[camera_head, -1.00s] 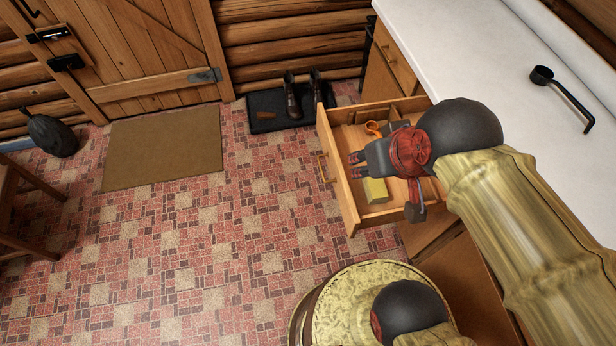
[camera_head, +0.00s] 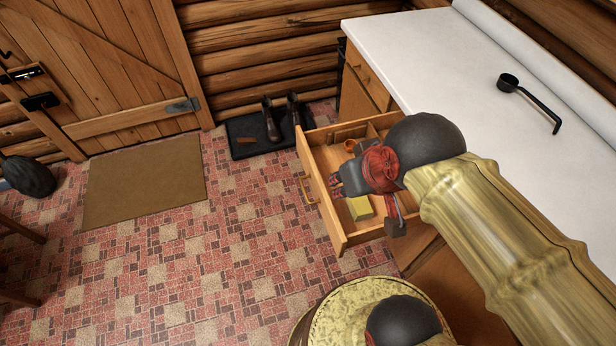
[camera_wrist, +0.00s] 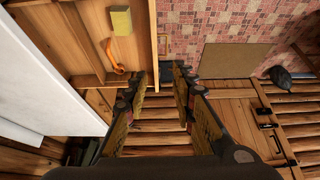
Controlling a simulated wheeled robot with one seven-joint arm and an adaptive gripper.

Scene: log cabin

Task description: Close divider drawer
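The divider drawer (camera_head: 341,239) is pulled well out from the wooden cabinet under the white counter. Its front panel with a handle (camera_head: 309,190) faces left. Inside lie a yellow block (camera_head: 360,208) and an orange item (camera_head: 350,145), which shows in the wrist view as an orange-handled tool (camera_wrist: 115,58). My gripper (camera_head: 338,184) is over the drawer in the head view, its fingers pointing toward the front panel. My arm hides part of the drawer's interior.
The white counter (camera_head: 430,60) holds a black ladle (camera_head: 530,100). Boots (camera_head: 272,120) stand on a dark mat by the log wall. A brown doormat (camera_head: 145,187) lies before the wooden door (camera_head: 90,70). The tiled floor left of the drawer is clear.

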